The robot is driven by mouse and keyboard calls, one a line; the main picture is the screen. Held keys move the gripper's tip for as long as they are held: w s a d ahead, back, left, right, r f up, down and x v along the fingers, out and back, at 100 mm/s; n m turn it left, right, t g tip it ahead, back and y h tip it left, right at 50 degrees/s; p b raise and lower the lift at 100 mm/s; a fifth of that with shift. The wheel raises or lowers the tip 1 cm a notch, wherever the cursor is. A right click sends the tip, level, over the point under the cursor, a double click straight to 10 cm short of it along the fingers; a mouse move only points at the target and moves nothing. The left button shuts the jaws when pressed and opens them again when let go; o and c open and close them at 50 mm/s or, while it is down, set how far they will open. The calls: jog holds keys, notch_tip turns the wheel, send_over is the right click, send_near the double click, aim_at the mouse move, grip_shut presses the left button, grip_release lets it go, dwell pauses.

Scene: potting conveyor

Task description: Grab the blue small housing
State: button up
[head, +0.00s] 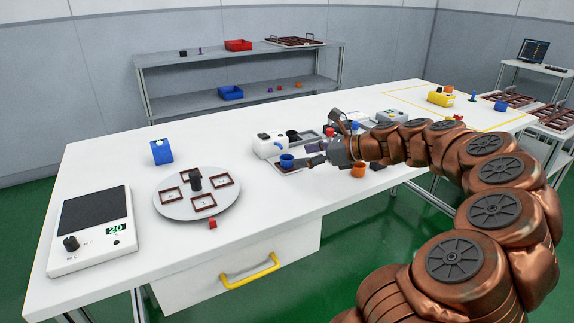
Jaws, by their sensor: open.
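A small round blue housing (287,161) stands near the middle of the white table, by a dark red tray. My gripper (318,146) is just right of it, reaching in from the right. Its dark fingers are apart; the lower fingertip is close to the blue housing, and I cannot tell whether it touches. A purple piece shows by the fingers, partly hidden. Another small blue piece (355,126) sits behind my wrist, partly hidden by it.
A white machine (270,145) stands just behind the blue housing. An orange cup (358,170) is below my wrist. A round turntable (167,203) with red frames, a blue box (161,151) and a scale (92,225) are to the left.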

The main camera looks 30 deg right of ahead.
aim_at(292, 167)
jog(key=shift+b+x, duration=0.3)
jog(key=shift+x, duration=2.05)
jog(key=shift+d, duration=0.1)
jog(key=c, duration=1)
jog(key=shift+o, duration=0.2)
